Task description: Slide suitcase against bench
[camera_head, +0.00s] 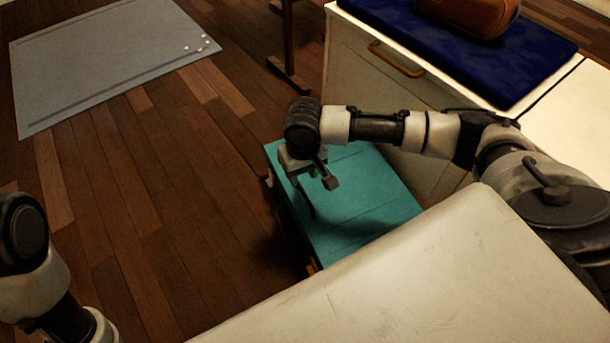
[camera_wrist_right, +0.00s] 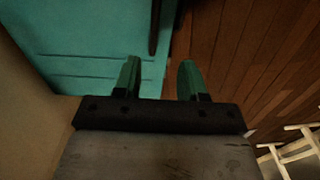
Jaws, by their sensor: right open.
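A teal suitcase (camera_head: 362,205) lies on the wooden floor beside a white bench (camera_head: 345,65) with a blue cushion on top. Part of the suitcase is hidden by my right arm and by a pale surface in front. My right gripper (camera_head: 322,200) is above the suitcase's left part, open and empty, pointing down. In the right wrist view the two fingers (camera_wrist_right: 160,82) are apart, with the teal suitcase (camera_wrist_right: 90,45) at upper left and floor at right. I cannot tell whether the fingers touch it. My left arm shows at the lower left, but its gripper is out of view.
A blue cushion (camera_head: 470,45) on the bench carries a brown bag (camera_head: 475,12). A grey rug (camera_head: 105,62) with small white objects lies at the upper left. A dark wooden leg (camera_head: 287,45) stands behind. The floor (camera_head: 170,200) left of the suitcase is clear.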

